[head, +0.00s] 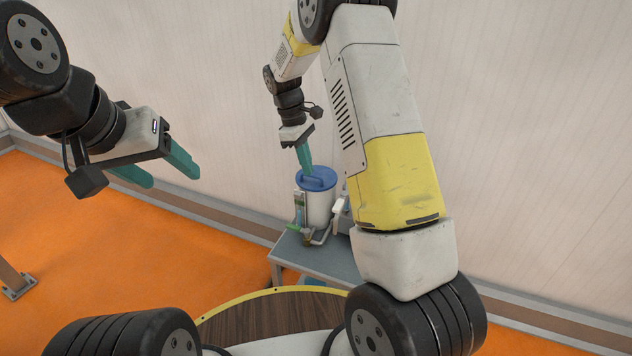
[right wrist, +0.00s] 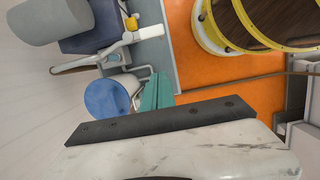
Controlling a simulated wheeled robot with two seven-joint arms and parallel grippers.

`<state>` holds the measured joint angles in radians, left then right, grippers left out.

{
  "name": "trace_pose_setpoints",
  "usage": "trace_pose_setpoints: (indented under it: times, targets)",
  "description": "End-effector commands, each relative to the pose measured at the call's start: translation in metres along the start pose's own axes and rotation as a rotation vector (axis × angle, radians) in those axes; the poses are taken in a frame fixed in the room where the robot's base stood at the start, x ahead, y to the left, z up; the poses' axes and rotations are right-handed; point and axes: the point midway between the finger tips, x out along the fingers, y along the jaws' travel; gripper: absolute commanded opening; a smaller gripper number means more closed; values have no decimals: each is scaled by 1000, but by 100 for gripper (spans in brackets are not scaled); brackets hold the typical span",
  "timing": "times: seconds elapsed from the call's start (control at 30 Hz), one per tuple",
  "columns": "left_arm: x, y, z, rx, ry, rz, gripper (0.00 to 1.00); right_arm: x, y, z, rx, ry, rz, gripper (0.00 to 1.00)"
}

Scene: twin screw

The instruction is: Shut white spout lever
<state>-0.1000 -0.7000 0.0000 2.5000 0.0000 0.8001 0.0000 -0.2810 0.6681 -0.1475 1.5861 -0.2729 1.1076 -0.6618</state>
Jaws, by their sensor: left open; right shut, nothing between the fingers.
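In the head view, my right gripper (head: 305,158) is shut and empty. It points down at the blue lid (head: 318,179) of a white container (head: 319,208), close to or touching it. Its teal fingers (right wrist: 156,92) show beside the blue lid (right wrist: 107,98) in the right wrist view. A white lever-like part (right wrist: 149,32) with an orange-yellow piece (right wrist: 132,23) near it stands at a second unit. In the head view, a white part (head: 340,214) shows beside my right arm, which hides most of that unit. My left gripper (head: 160,172) is open and empty, high at the left.
The containers stand on a small grey table (head: 335,266) by the wall. The blue-lidded container has a small green part (head: 292,227) at its front left. A round wooden top with a yellow rim (head: 268,296) stands nearer. The orange floor at left is mostly clear.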

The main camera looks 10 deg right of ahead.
Motion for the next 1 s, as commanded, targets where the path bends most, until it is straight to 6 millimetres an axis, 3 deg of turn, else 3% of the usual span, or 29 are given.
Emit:
trace_pose_setpoints:
  times: [0.27,0.7,0.8,1.0]
  targets:
    - [0,0,0,0,0,0,62,16,0,0,1,-1,-2,0]
    - [0,0,0,0,0,0,62,104,-1,3,2,-1,-2,0]
    - [0,0,0,0,0,0,62,105,0,20,4,1,0,0]
    - [0,0,0,0,0,0,62,109,0,36,1,2,1,0]
